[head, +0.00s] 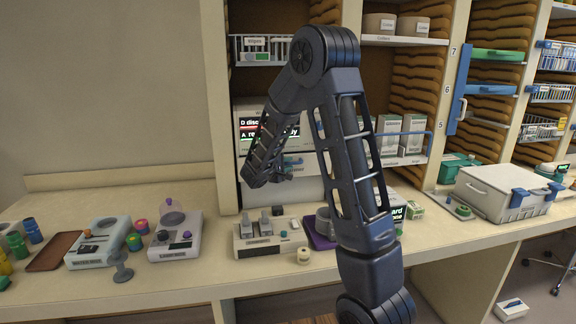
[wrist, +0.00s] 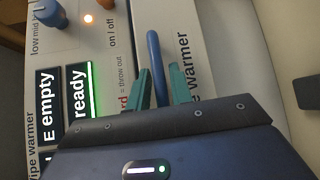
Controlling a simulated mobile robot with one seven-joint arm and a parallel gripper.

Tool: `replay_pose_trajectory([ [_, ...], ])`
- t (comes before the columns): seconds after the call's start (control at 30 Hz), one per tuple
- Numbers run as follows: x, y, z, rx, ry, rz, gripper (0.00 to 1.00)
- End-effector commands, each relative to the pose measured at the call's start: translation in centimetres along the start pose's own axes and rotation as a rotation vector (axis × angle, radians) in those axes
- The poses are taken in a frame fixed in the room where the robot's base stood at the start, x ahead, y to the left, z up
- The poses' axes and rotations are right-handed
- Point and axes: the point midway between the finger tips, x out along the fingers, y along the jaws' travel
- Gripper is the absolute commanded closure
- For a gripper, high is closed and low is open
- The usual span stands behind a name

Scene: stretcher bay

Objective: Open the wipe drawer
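The wipe warmer is a pale box with lit display panels on the shelf behind my arm (head: 250,112). Its panels reading "empty" and "ready" show in the wrist view (wrist: 80,92). A blue bar handle (wrist: 153,55) is on its front, beside the "wipe warmer" lettering; part of it shows in the head view (head: 292,162). My gripper (wrist: 161,78) has its two teal fingers apart, one on each side of the blue handle. A gap shows on the right side of the handle; I cannot tell whether the left finger touches. My arm hides much of the warmer in the head view.
The counter below holds a white device with grey levers (head: 262,244), a purple tray (head: 318,240) and a scale-like device (head: 176,240). A large white case (head: 490,192) stands at the right. A shelf upright (head: 217,110) rises left of the warmer.

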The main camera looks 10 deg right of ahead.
Motion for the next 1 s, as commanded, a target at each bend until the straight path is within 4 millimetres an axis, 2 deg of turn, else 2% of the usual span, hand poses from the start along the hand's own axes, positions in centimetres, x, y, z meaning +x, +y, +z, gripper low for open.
replay_pose_trajectory([
  [0.33, 0.3, 0.0, 0.0, 0.0, 0.0, 0.0, 0.78],
  [0.43, 0.3, 0.0, 0.0, 0.0, 0.0, 0.0, 0.98],
  [0.67, 0.2, 0.0, 0.1, 0.0, 0.0, 0.0, 1.0],
  [0.83, -1.3, -0.4, 1.5, 0.0, 0.002, -0.001, 1.0],
  [1.0, -4.4, -1.3, 4.5, 0.0, 0.003, -0.001, 1.0],
])
